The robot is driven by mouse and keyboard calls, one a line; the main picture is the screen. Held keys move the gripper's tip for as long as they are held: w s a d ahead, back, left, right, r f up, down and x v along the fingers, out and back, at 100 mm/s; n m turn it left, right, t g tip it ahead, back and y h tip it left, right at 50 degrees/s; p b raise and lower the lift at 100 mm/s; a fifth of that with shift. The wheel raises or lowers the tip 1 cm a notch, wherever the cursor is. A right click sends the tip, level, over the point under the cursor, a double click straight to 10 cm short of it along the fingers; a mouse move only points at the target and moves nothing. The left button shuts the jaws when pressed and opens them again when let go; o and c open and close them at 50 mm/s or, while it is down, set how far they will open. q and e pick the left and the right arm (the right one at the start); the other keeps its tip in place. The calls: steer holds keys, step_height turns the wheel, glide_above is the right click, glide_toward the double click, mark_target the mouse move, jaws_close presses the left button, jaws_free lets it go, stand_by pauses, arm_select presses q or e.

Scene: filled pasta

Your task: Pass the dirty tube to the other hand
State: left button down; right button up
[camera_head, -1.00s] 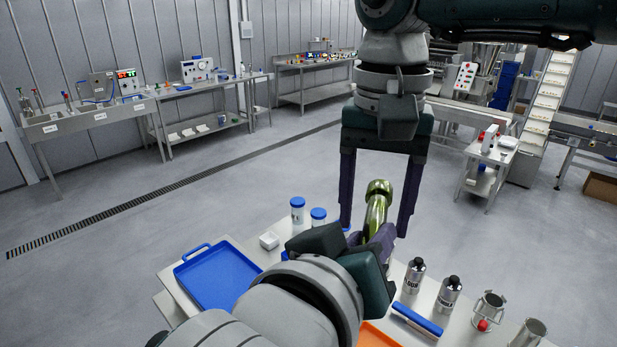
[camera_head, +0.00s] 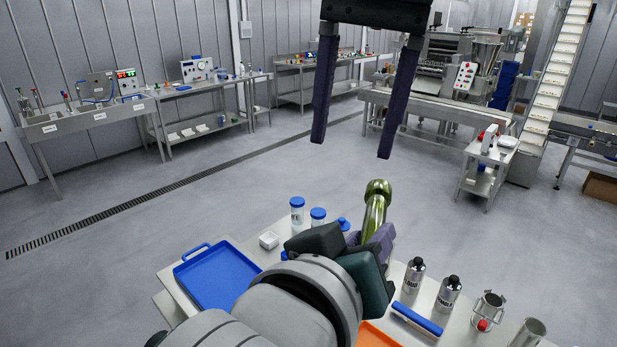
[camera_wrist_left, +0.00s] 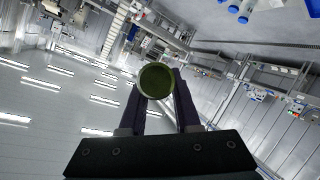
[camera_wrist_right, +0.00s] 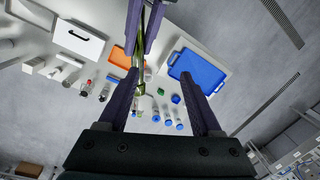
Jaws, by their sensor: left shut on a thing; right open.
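The dirty tube (camera_head: 376,207) is a shiny green-gold tube with a wider rounded end, standing up and tilted above the table. My left gripper (camera_head: 378,240) is shut on its lower part. In the left wrist view the tube (camera_wrist_left: 157,80) shows its round open end between the fingers of my left gripper (camera_wrist_left: 158,100). My right gripper (camera_head: 352,145) is open and empty, above and apart from the tube, its fingers pointing down. In the right wrist view the tube (camera_wrist_right: 142,75) lies beyond and between the open fingers of my right gripper (camera_wrist_right: 170,105).
Space above the tube is free.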

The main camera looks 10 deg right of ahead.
steer(key=s+a+m+g+y, duration=0.1)
steer(key=s+a+m+y, duration=0.15)
steer(key=a+y, duration=0.45)
steer(key=s+a+m+y, duration=0.1)
steer(key=s+a+y, duration=0.2)
steer(key=a, duration=0.8)
steer(key=s+a+r+m+t+y, duration=0.25)
steer(key=a+r+m+y, duration=0.25)
steer(key=r+m+y, duration=0.25)
steer(key=w+d+r+m+t+h, duration=0.2)
steer(key=w+d+m+t+h, duration=0.15)
steer(key=d+m+t, duration=0.6)
steer(key=w+d+r+m+t+h, duration=0.2)
steer(key=w+m+t, duration=0.35)
steer(key=m, duration=0.95)
steer(key=s+d+f+m+t+h, duration=0.1)
steer(key=d+f+m+h, duration=0.9)
steer(key=m, duration=0.5)
steer(key=s+d+f+m+g+h, duration=0.4)
steer(key=s+d+f+m+g, duration=0.4)
steer(key=s+d+f+m, duration=0.4)
steer(key=s+f+m+g, duration=0.3)
steer(key=s+f+g, duration=0.3)
steer(key=s, duration=0.7)
steer(key=shift+a+f+y, duration=0.25)
steer(key=shift+f+y, duration=0.15)
steer(key=shift+f, duration=0.05)
